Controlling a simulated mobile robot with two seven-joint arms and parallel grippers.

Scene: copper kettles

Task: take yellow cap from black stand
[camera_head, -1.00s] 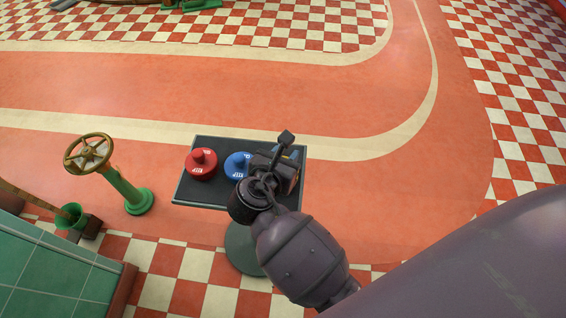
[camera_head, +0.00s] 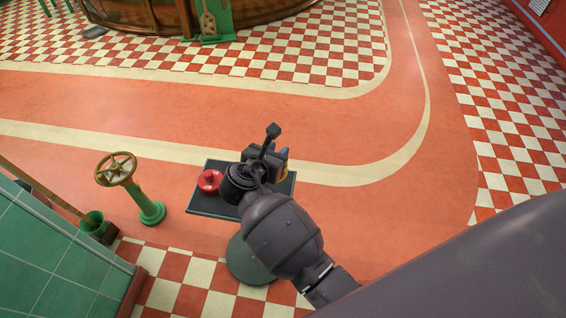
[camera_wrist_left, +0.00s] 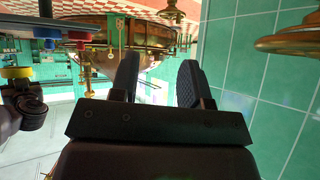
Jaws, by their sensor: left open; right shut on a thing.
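My right gripper (camera_head: 278,160) is shut on the yellow cap (camera_head: 285,173), which is mostly hidden by the gripper in the head view. In the left wrist view, which is upside down, the yellow cap (camera_wrist_left: 15,72) is at the right gripper (camera_wrist_left: 28,92), apart from the black stand (camera_wrist_left: 22,19) and raised above it. The black stand (camera_head: 212,205) also shows in the head view, partly covered by my right arm. My left gripper (camera_wrist_left: 157,78) is open and empty in the left wrist view, away from the stand.
A red cap (camera_head: 209,181) sits on the stand's left side. A green valve post (camera_head: 150,210) with a brass wheel stands left of the stand. The floor beyond the stand is clear.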

